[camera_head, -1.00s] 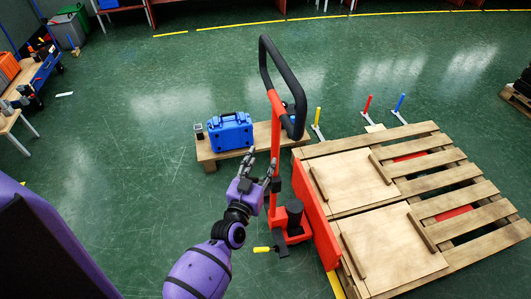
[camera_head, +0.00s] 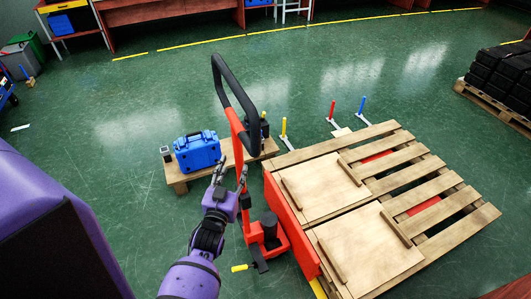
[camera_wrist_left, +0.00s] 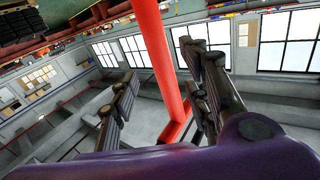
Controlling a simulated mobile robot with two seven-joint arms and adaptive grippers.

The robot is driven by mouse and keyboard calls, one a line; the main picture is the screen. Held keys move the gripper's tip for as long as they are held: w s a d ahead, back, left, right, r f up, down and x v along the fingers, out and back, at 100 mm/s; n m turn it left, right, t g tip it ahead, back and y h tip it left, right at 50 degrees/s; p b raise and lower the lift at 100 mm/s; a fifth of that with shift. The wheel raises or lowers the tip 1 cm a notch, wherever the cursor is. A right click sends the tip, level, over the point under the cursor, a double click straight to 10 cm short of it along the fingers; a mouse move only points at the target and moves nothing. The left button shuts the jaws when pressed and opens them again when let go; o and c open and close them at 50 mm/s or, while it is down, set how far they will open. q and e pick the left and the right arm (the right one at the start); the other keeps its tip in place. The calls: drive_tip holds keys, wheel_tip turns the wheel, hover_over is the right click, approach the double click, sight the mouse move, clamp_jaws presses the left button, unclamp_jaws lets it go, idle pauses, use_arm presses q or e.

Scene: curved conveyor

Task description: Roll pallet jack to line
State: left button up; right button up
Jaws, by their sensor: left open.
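The red pallet jack (camera_head: 268,234) stands at the near left edge of a wooden pallet, its red forks showing between the slats. Its red post (camera_head: 240,150) leans up to a black loop handle (camera_head: 233,92). My left gripper (camera_head: 231,170) is open beside the post, below the loop. In the left wrist view the red post (camera_wrist_left: 158,65) shows between the spread fingers, apart from the left one; contact with the right one is unclear. The wooden pallet (camera_head: 447,184) carries two thin plywood panels. My right gripper is out of view.
A blue case (camera_head: 197,151) sits on a low wooden platform (camera_head: 177,180) behind the jack. Black crates (camera_head: 503,75) are stacked at the far right. Green floor behind is clear.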

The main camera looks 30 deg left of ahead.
sight(237, 157)
use_arm(q)
drive_tip(key=shift+d, duration=0.1)
drive_tip(key=shift+w+n, duration=0.25)
drive_tip(key=shift+n, duration=0.05)
drive_tip(key=x, duration=0.7)
drive_tip(key=shift+a, duration=0.25)
clamp_jaws()
drive_tip(key=shift+p, duration=0.3)
